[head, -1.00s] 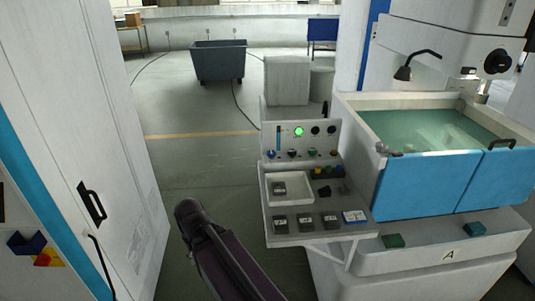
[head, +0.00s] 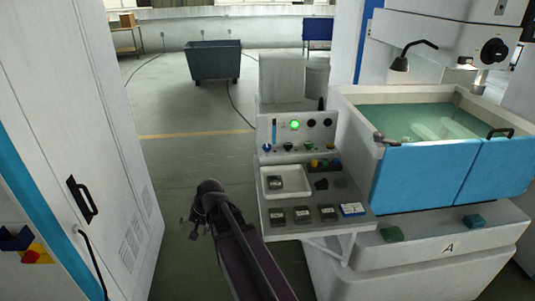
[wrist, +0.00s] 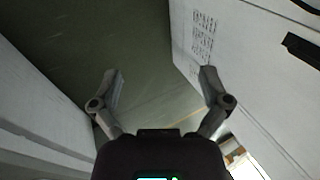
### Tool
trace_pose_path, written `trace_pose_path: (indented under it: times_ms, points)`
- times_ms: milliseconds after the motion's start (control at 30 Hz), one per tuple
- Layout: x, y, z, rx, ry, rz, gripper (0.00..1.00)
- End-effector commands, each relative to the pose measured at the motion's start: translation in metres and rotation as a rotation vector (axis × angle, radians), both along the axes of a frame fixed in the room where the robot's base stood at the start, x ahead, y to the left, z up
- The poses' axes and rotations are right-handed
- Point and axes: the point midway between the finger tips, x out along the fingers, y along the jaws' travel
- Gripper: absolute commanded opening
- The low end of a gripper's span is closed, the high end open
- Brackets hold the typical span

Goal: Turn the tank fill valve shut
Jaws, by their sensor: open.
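The blue-fronted tank (head: 425,180) with greenish liquid stands at the right in the head view. A small grey fitting with a lever (head: 380,137) sits at its near left corner; I cannot tell whether this is the fill valve or how it is turned. The control panel (head: 285,134) left of the tank has a lit green lamp and a row of small coloured knobs. My gripper shows in the wrist view (wrist: 160,76), open and empty, its fingers apart above the floor. In the head view it is dark, partly hidden by my arm, left of the panel shelf and clear of it.
A shelf (head: 318,228) with a white tray (head: 286,192) and small grey blocks juts out below the panel. A white cabinet (head: 75,130) with black handles stands at left. A blue-grey bin (head: 214,62) stands farther back. Open floor lies between cabinet and panel.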

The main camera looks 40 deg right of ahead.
Motion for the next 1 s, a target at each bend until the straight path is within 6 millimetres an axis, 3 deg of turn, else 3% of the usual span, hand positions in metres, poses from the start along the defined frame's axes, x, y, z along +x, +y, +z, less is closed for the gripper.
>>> trace_pose_path:
  times_ms: [33,200,367,500,733,1000]
  points:
    - [0.016,-0.015,-0.009,0.06,-0.019,-0.089,0.96]
    - [0.054,-0.059,-0.01,0.282,-0.076,-0.378,0.96]
    - [0.084,-0.112,-0.006,0.509,-0.122,-0.643,0.96]
    - [0.103,-0.167,-0.001,0.722,-0.157,-0.867,0.96]
    - [0.118,-0.269,0.01,1.096,-0.205,-1.19,0.96]
    - [0.107,-0.387,0.02,1.529,-0.242,-1.46,0.96]
